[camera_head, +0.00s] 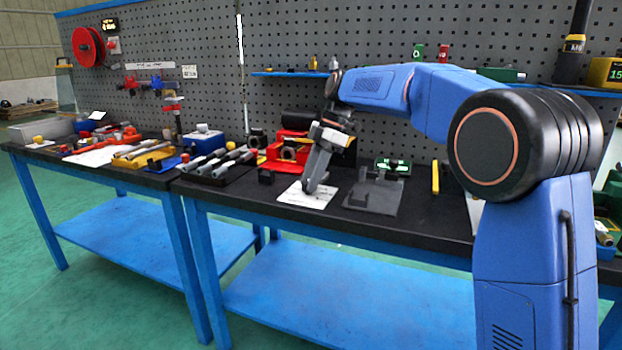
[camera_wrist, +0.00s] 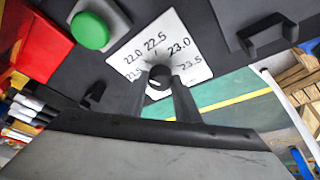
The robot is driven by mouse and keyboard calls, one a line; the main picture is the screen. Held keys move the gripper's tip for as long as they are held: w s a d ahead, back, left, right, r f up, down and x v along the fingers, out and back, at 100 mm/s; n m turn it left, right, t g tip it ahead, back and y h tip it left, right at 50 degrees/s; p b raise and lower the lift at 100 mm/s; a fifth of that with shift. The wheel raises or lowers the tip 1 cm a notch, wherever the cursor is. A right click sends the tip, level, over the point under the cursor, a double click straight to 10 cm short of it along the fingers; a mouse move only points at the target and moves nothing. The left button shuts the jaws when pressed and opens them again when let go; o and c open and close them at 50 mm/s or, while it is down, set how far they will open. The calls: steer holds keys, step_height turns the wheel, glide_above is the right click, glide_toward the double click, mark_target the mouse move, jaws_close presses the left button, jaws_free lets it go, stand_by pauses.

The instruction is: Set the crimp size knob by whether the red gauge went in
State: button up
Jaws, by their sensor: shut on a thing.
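The knob (camera_wrist: 159,80) is a small black cylinder on a white dial card (camera_wrist: 190,67) printed 21.5, 22.0, 22.5, 23.0 and 23.5. My gripper (camera_wrist: 160,88) is shut on the knob from above, one finger on each side. A pale mark shows on the knob, but I cannot tell which number it points to. In the head view my gripper (camera_head: 309,188) reaches down to the white card (camera_head: 303,198), and the knob is hidden there.
A red machine (camera_head: 280,150) stands behind the card. In the wrist view a round green button (camera_wrist: 90,31) sits near the dial. A dark stand (camera_head: 373,196) is to the right of the card. Grey tools (camera_head: 215,163) lie to the left.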

steer(key=o, duration=1)
steer(key=shift+r, duration=0.1)
steer(key=shift+v, duration=8.65)
steer(key=shift+s, duration=0.1)
